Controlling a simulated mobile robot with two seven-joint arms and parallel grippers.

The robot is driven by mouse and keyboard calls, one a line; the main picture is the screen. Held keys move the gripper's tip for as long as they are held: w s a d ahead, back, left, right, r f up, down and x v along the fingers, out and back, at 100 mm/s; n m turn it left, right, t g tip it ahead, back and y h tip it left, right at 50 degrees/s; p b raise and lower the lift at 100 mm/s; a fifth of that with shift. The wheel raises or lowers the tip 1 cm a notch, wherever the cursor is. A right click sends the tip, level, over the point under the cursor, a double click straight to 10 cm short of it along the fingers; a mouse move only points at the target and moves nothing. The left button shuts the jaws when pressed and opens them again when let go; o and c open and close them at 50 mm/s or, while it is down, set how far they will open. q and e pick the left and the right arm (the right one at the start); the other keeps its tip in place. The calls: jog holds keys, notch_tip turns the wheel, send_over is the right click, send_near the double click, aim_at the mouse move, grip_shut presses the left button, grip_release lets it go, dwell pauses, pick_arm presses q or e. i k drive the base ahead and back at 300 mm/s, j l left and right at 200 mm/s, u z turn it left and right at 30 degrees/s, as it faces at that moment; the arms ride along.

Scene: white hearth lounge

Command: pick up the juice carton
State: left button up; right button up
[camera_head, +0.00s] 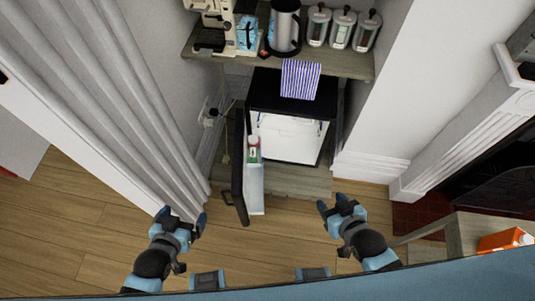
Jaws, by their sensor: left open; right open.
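An orange carton with a white cap (505,241), which looks like the juice carton, lies on a small wooden table (462,236) at the lower right. Its right part is cut off by the picture edge and my own body. A smaller carton or bottle in green, white and red (254,150) stands in the door shelf of the open mini fridge; I cannot tell what it holds. My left gripper (181,217) is open and empty, left of the fridge door. My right gripper (332,203) is open and empty, between the fridge and the small table, apart from both.
The black mini fridge (270,93) stands under a wooden counter (350,64), its door (238,170) swung open toward me. A striped cloth (300,79) hangs over it. A white fireplace (465,140) is at right, curtains (105,90) at left. Wooden floor (285,235) lies free between my grippers.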

aim_at(508, 239)
jog(key=k, duration=0.65)
jog(key=z, duration=2.15)
jog(key=i+l, duration=0.2)
jog(key=l, duration=0.15)
jog(key=i+l, duration=0.45)
jog(key=l, duration=0.25)
jog(key=l+u, duration=0.1)
jog(key=u, duration=0.3)
jog(key=i+l+u, duration=0.1)
jog(key=u, duration=0.35)
jog(key=l+u, duration=0.25)
jog(key=u, duration=0.15)
